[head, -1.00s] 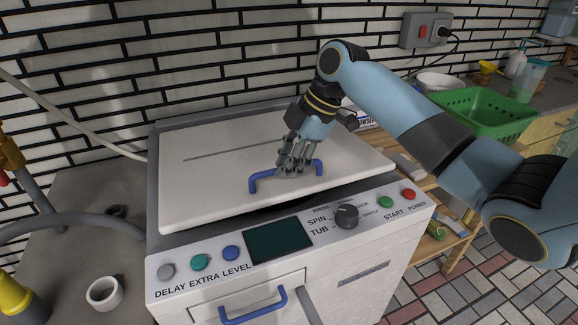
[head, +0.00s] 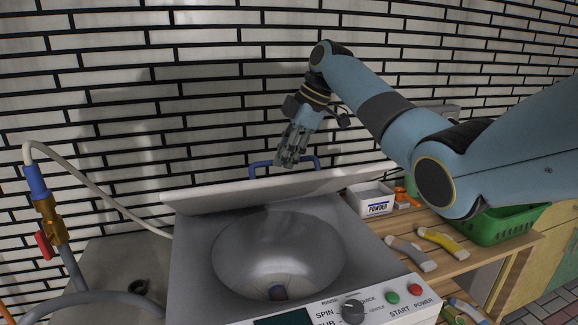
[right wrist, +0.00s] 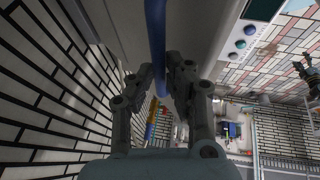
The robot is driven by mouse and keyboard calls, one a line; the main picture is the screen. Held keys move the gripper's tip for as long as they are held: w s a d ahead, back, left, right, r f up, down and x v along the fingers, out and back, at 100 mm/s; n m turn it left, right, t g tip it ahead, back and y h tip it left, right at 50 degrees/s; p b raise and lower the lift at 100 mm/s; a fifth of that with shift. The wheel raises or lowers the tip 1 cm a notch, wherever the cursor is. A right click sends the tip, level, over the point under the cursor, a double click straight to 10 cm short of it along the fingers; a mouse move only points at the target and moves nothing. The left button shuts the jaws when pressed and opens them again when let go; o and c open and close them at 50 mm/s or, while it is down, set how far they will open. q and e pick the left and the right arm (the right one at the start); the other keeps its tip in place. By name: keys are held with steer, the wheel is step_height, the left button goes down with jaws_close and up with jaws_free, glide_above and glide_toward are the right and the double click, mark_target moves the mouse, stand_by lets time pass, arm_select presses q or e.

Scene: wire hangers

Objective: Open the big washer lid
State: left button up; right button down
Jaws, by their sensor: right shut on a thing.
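The big washer (head: 200,262) stands in front of me in the head view. Its white lid (head: 240,197) is tilted well up, seen nearly edge-on, and the round metal tub (head: 277,255) beneath is exposed. The blue lid handle (head: 262,165) stands at the lid's upper edge. My right gripper (head: 289,162) is shut on this handle. In the right wrist view the blue bar (right wrist: 155,45) passes between the fingers. Something small and blue lies at the bottom of the tub, too small to tell. My left gripper is not in view.
A white powder box (head: 371,202) stands on the wooden shelf right of the washer. A hose and brass tap (head: 52,222) are at the left. A brick wall is behind.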

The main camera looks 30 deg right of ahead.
steer(key=shift+d+f, duration=0.1)
steer(key=shift+f, duration=0.1)
steer(key=c, duration=1.7)
jaws_free()
steer(key=shift+w, duration=0.1)
steer(key=o, duration=0.4)
steer(key=shift+w+f, duration=0.3)
steer(key=shift+w, duration=0.35)
steer(key=shift+c, duration=0.2)
steer(key=shift+s+r, duration=0.3)
steer(key=shift+s, duration=0.05)
steer(key=v, duration=1.1)
steer(key=shift+d+r, duration=0.25)
steer(key=shift+r, duration=0.05)
steer(key=shift+w, duration=0.1)
